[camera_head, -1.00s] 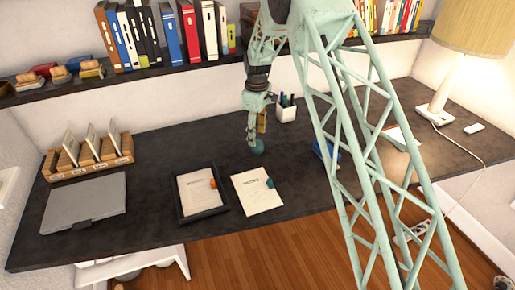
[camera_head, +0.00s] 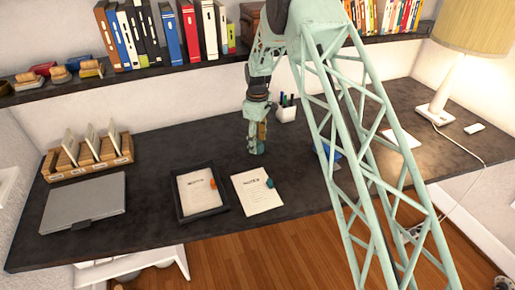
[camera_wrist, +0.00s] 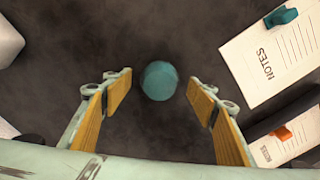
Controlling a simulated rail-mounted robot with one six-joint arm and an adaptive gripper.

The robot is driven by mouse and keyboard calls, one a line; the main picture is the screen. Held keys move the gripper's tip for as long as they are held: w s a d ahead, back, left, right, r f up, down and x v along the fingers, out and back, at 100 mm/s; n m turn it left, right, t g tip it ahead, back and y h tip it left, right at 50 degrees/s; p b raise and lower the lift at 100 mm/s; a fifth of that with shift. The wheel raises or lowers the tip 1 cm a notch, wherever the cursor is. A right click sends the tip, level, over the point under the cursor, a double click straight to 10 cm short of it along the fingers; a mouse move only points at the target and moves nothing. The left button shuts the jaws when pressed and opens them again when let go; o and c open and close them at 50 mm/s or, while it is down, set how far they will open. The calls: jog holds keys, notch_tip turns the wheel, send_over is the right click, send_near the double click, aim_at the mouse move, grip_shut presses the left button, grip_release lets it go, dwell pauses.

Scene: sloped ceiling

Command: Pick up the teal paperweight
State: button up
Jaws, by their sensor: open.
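The teal paperweight (camera_wrist: 159,80) is a round teal piece on the dark desk. In the wrist view it lies midway between the fingertips of my open gripper (camera_wrist: 160,92), with a gap on each side. In the head view my gripper (camera_head: 256,146) points down at the desk, and the paperweight (camera_head: 260,148) is mostly hidden at its fingertips. The exact height of the fingers over the desk is hard to tell.
A notes sheet (camera_head: 257,195) with a teal clip (camera_head: 270,183) lies in front of the gripper. A black tray (camera_head: 184,212) holds another sheet with an orange clip. A white pen cup (camera_head: 286,113) stands behind right. A closed laptop (camera_head: 82,205) lies left.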

jog(key=shift+f, duration=1.1)
jog(key=c, duration=1.1)
jog(key=shift+r, duration=0.2)
jog(key=shift+r+p, duration=0.35)
jog(key=shift+r, duration=4.5)
